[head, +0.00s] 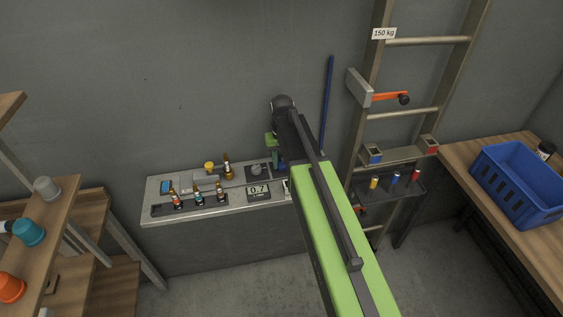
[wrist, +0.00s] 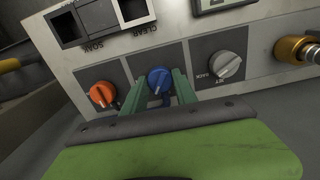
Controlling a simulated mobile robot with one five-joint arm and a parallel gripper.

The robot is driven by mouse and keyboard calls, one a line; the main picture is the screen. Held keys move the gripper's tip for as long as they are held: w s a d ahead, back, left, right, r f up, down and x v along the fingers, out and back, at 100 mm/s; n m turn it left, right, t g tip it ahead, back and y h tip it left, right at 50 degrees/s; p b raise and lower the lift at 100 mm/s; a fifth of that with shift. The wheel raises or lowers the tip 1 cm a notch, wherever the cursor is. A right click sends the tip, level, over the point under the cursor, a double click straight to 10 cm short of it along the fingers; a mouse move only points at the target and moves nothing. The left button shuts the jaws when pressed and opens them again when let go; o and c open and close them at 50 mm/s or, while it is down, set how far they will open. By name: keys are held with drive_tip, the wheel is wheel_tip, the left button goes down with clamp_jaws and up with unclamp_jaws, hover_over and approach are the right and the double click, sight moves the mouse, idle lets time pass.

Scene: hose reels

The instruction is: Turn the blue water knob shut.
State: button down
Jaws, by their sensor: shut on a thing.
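The blue water knob (wrist: 159,79) is in the middle of the wrist view, on a dark square plate of a grey panel. My gripper (wrist: 160,88) has its two green fingers on either side of the knob and is shut on it. The knob's lower part is partly hidden between the fingers.
An orange knob (wrist: 102,94) is left of the blue one, and a grey knob (wrist: 225,65) is right of it. A brass fitting (wrist: 296,49) sticks out at the far right. In the head view a ladder (head: 403,113) stands right of my arm.

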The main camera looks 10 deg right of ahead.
sight(282, 162)
drive_tip(key=n, duration=0.7)
idle(0.6)
drive_tip(key=c, duration=1)
unclamp_jaws()
drive_tip(key=shift+o, duration=0.2)
wheel_tip(282, 162, up, 18)
drive_tip(key=p, duration=1.7)
drive_tip(key=shift+f, duration=0.25)
